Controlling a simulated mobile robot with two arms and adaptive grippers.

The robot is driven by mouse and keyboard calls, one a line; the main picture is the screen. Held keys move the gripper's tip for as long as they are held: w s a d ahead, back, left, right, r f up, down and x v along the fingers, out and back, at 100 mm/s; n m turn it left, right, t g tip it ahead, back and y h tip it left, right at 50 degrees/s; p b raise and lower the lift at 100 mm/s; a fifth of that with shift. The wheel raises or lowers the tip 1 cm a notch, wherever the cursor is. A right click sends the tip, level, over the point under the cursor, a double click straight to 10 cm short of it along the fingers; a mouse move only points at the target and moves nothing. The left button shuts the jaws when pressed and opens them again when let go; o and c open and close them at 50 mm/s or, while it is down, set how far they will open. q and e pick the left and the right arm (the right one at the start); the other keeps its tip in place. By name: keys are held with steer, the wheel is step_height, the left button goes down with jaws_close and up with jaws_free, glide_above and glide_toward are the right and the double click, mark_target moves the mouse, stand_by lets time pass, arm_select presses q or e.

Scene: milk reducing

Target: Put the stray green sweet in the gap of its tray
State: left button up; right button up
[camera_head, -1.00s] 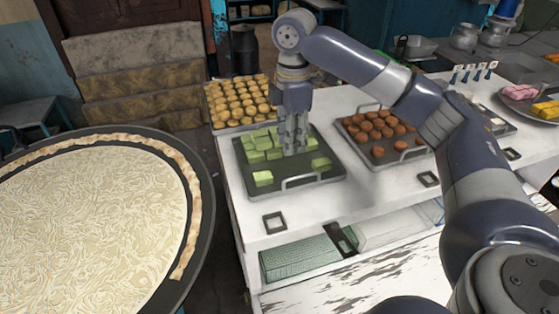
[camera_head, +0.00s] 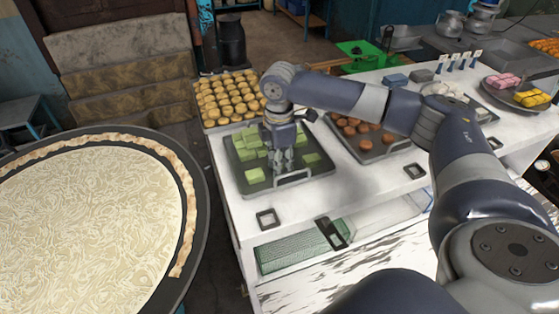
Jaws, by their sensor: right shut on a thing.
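The tray of green sweets (camera_head: 240,188) is a dark metal tray on the white counter. Pale green square sweets (camera_head: 247,139) are grouped toward its back and left, with one sweet (camera_head: 255,175) at the front left and another (camera_head: 312,158) at the right. My right gripper (camera_head: 283,168) points down over the front middle of this tray, behind its front handle. It is shut on a green sweet, which the fingers mostly hide. I cannot tell whether that sweet touches the tray. My left gripper is out of view.
A tray of round yellow sweets (camera_head: 229,99) stands behind, and a tray of brown balls (camera_head: 367,138) stands to the right, partly behind my right arm. A large round pan (camera_head: 198,200) is at the left. Bare counter (camera_head: 350,188) lies in front of the brown tray.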

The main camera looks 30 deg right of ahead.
steer(key=o, duration=0.7)
steer(key=shift+f, duration=0.1)
steer(key=shift+o, duration=1.3)
steer(key=shift+r, duration=0.35)
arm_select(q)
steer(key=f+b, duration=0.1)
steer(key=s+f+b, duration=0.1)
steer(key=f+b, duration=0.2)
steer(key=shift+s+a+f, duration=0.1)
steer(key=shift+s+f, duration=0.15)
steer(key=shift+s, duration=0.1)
arm_select(e)
step_height(320, 180, up, 12)
steer(key=shift+f, duration=0.2)
